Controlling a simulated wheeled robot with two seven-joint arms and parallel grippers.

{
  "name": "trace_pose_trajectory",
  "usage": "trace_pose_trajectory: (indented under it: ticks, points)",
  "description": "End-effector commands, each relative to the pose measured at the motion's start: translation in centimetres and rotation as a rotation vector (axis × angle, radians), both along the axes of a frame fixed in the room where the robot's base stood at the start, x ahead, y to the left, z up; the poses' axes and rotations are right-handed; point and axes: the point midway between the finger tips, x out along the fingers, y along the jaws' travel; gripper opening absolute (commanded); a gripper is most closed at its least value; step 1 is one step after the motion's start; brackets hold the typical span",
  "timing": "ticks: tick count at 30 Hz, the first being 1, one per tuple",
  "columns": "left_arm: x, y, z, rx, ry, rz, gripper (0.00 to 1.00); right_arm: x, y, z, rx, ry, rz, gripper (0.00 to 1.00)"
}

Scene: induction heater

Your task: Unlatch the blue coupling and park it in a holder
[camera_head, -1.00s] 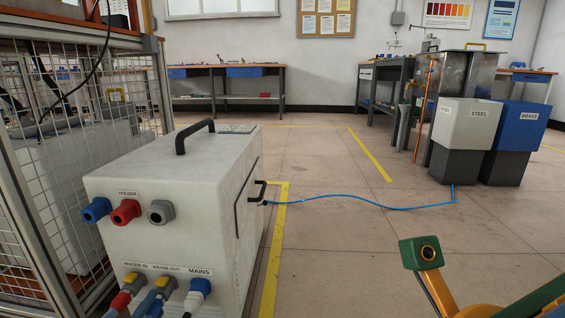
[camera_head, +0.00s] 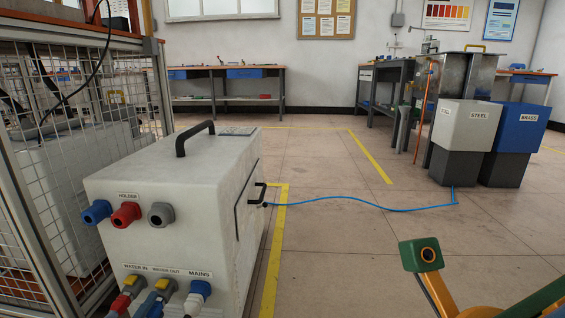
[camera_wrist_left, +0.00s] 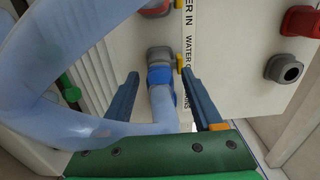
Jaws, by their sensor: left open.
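The blue coupling (camera_head: 152,302) is in the WATER OUT port, low on the front of the white heater cabinet (camera_head: 170,184). It also shows in the left wrist view (camera_wrist_left: 160,76), with a yellow latch (camera_wrist_left: 180,62) beside it and a pale blue hose below. My left gripper (camera_wrist_left: 161,73) is open, its blue fingers on either side of the coupling and hose; I cannot tell whether they touch. The holder row has a blue holder (camera_head: 97,211), a red holder (camera_head: 126,214) and a grey holder (camera_head: 161,214), all appearing empty.
The red coupling (camera_head: 121,302) sits left of the blue one, and the MAINS plug (camera_head: 199,290) right of it. A large hose (camera_wrist_left: 85,50) loops across the left wrist view. A mesh fence (camera_head: 75,170) stands left of the cabinet.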

Motion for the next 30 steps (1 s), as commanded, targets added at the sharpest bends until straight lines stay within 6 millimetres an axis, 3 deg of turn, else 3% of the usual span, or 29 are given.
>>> trace_pose_trajectory:
  ticks: [15,17,23,30]
  points:
    - [0.00,-0.02,0.05,0.000,-0.001,-0.001,0.68,0.06,-0.01,0.29,0.001,0.002,0.000,0.00]
    - [0.00,-0.02,0.05,0.000,-0.001,-0.001,0.57,0.06,-0.01,0.29,0.001,0.002,0.000,0.00]
    - [0.00,-0.01,0.04,0.000,-0.001,0.000,0.03,0.07,0.00,0.30,0.001,0.002,0.000,0.00]
    - [0.00,-0.01,0.04,0.000,-0.001,0.000,0.00,0.06,-0.01,0.30,0.002,0.002,0.000,0.00]
